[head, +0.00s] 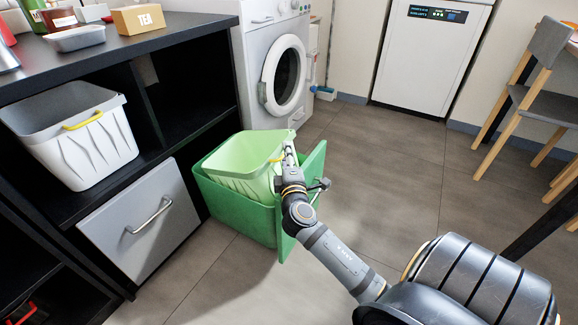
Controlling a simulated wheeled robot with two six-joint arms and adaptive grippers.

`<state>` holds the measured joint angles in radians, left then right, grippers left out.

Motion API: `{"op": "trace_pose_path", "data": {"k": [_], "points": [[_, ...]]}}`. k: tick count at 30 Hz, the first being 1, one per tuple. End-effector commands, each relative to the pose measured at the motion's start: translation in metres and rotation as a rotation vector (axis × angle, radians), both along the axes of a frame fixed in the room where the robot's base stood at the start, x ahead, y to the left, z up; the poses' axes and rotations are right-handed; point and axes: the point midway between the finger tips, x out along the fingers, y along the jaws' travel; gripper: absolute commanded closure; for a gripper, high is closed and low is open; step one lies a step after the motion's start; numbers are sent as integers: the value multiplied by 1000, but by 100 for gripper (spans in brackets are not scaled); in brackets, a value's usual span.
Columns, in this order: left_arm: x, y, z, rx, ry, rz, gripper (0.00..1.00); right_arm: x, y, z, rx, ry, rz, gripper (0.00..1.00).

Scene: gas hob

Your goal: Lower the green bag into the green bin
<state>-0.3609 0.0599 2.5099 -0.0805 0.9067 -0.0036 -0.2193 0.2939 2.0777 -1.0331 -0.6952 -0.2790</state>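The green bag (240,155) is a light green, open-topped container with a yellow handle. It is tilted, with its lower part inside the darker green bin (240,215) and its rim above the bin's rim. The bin stands on the floor beside the black shelf unit. My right gripper (287,152) is at the bag's right edge by the yellow handle and looks shut on it, though the fingertips are small here. The bag's bottom is hidden by the bin's wall. My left gripper is not in view.
A white bag (82,140) with a yellow handle sits in the black shelf unit (185,60), above a grey drawer (150,222). A washing machine (270,70) stands behind the bin. A chair (535,95) is at right. The floor (390,170) in the middle is clear.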

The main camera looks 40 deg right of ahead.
Motion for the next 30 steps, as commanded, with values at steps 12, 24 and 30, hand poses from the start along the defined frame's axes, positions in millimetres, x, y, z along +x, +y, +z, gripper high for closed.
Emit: {"op": "trace_pose_path", "data": {"k": [12, 24, 30], "points": [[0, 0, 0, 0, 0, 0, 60, -78, 45, -6, 6, 2, -2, 66], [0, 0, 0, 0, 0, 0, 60, -86, 49, -5, 0, 0, -1, 66], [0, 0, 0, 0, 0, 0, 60, -86, 49, -5, 0, 0, -1, 66]]}}
